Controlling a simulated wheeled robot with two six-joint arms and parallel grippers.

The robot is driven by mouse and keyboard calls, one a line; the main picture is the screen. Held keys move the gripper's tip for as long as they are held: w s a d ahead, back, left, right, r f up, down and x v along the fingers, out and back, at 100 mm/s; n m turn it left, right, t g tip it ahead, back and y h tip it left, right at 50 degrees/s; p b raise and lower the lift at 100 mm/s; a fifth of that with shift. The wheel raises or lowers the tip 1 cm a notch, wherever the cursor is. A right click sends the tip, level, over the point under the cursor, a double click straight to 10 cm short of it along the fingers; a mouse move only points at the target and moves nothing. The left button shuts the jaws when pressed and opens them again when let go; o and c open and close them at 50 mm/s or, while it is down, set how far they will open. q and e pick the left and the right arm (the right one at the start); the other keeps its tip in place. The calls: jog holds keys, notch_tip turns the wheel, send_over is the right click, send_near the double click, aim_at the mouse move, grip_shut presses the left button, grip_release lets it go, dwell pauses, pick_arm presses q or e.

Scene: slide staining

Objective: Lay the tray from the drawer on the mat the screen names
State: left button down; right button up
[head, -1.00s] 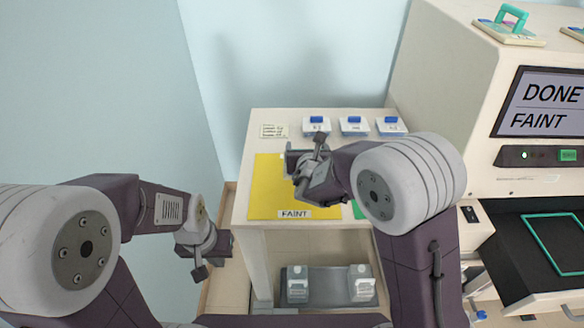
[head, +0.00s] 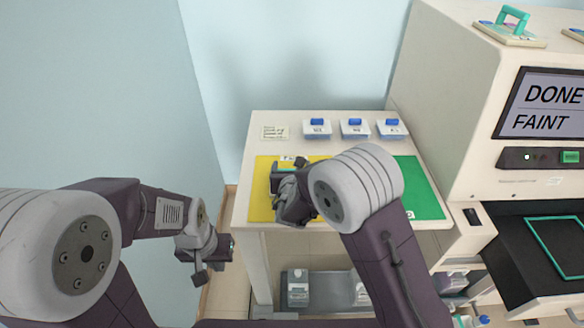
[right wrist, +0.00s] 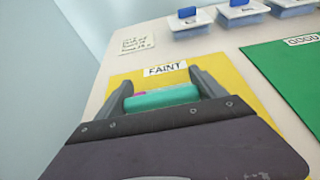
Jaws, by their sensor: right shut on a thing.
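The screen (head: 541,106) on the machine reads DONE and FAINT. The yellow mat (head: 260,205) lies on the left of the white table; its FAINT label shows in the right wrist view (right wrist: 165,70). My right gripper (head: 285,183) is above the yellow mat. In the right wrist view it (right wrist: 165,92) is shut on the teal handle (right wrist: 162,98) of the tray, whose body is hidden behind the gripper. I cannot tell whether the tray touches the mat. My left gripper (head: 220,258) hangs left of the table; its jaws are unclear.
A green mat (head: 418,190) lies on the right. The open black drawer (head: 510,250) has a teal outline. Another tray with a teal handle (head: 513,20) is on the machine.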

jog(key=o, duration=1.5)
jog(key=shift+s+r+p, duration=0.2)
jog(key=shift+p, duration=0.15)
jog(key=v, duration=1.1)
jog(key=shift+s+r+p, duration=0.15)
jog(key=shift+s+p, duration=0.15)
